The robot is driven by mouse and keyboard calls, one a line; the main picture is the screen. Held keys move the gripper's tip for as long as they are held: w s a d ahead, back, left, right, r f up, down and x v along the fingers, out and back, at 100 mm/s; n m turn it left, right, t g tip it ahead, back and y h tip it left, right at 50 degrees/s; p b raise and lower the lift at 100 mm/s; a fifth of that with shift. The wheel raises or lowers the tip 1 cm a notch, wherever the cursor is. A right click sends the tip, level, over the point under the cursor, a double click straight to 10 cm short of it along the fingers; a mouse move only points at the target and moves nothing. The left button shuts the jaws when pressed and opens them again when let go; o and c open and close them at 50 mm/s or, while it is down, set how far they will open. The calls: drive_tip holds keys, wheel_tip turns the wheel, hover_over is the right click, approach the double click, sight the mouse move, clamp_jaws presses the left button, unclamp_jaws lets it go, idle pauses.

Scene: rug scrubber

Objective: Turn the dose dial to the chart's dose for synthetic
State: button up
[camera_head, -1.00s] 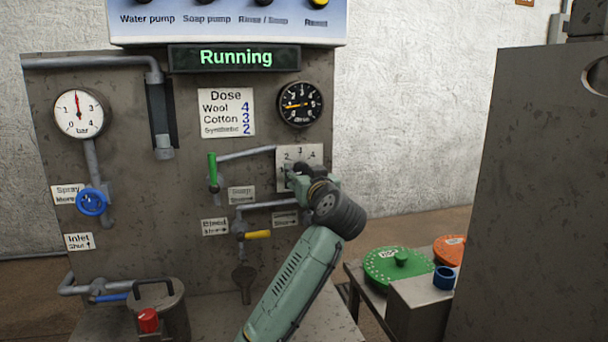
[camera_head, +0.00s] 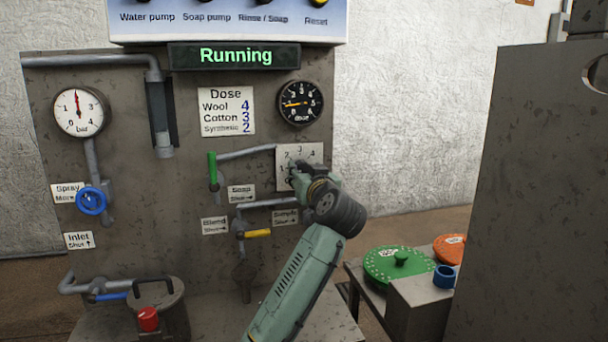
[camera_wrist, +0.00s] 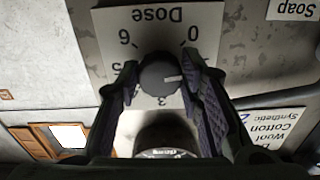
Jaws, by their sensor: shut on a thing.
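The dose dial (camera_wrist: 158,74) is a dark round knob on a pale numbered plate (camera_wrist: 150,18), seen upside down in the wrist view. My gripper (camera_wrist: 158,80) is shut on the knob, one finger on each side. The knob's white mark points to the right in the wrist view, roughly toward the 1 position; the right finger hides the numeral there. In the head view the plate (camera_head: 310,152) shows behind my gripper (camera_head: 297,178), which hides the knob. The dose chart (camera_head: 227,111) reads Wool 4, Cotton 3, Synthetic 2.
The dose gauge (camera_head: 300,103) has a yellow needle pointing left, near the low numbers. The display (camera_head: 235,56) reads Running. Pipes, a green lever (camera_head: 212,167) and a yellow lever (camera_head: 258,233) lie left of my gripper. A green lid (camera_head: 397,265) is at the lower right.

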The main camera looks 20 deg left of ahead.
drive_tip(key=m+p, duration=0.1)
drive_tip(key=m, duration=0.8)
drive_tip(key=shift+a, duration=0.1)
drive_tip(key=shift+m, duration=0.4)
idle(0.4)
drive_tip(key=o, duration=1.2)
drive_tip(key=shift+c, duration=0.2)
drive_tip(key=shift+s, duration=0.15)
drive_tip(key=v, duration=1.2)
